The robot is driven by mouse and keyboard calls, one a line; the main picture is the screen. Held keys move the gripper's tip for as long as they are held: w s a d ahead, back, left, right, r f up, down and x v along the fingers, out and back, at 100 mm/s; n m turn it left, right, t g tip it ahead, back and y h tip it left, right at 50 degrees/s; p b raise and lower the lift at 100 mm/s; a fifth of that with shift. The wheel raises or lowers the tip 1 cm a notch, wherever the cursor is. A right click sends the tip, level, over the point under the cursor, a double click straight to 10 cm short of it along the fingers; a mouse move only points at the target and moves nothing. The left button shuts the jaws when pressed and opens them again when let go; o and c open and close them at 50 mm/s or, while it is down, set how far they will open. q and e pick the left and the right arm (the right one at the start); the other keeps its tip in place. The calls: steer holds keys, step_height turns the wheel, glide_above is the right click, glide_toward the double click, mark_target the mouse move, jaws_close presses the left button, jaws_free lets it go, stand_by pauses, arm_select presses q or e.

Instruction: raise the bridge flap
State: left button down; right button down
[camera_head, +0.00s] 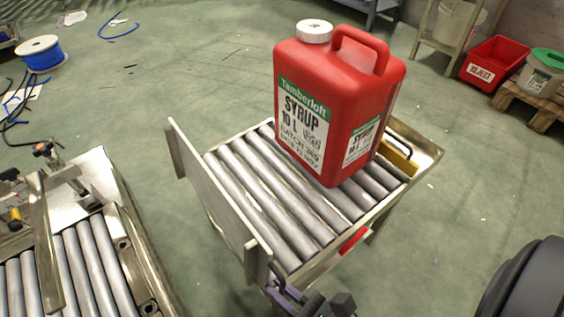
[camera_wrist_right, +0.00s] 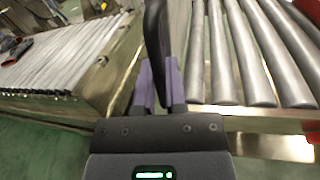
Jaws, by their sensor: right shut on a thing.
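The bridge flap (camera_head: 215,195) is a grey plate at the left end of the roller cart (camera_head: 300,262) in the head view. It stands up steeply, leaning a little to the left, above the rollers' level. My right gripper (camera_head: 277,278) is at the flap's near end. My left gripper is not in view.
A red syrup canister (camera_head: 335,100) stands upright on the cart's rollers. A second roller table (camera_head: 95,265) lies to the left, across a floor gap. A yellow block (camera_head: 397,157) is at the cart's far right. A red bin (camera_head: 495,62) stands farther back.

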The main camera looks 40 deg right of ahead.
mark_target(283, 283)
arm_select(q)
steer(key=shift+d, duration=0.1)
arm_select(e)
steer(key=shift+w+d, duration=0.1)
steer(key=shift+d, duration=0.05)
steer(key=c, duration=0.7)
jaws_free()
steer(key=shift+c, duration=0.2)
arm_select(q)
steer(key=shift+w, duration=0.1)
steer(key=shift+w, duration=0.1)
arm_select(e)
step_height(283, 283, up, 5)
steer(key=p, duration=0.4)
step_height(283, 283, up, 2)
steer(key=shift+r+p, duration=0.25)
steer(key=shift+p, duration=0.75)
step_height(283, 283, up, 2)
steer(key=shift+r+p, duration=0.2)
steer(key=shift+p, duration=0.75)
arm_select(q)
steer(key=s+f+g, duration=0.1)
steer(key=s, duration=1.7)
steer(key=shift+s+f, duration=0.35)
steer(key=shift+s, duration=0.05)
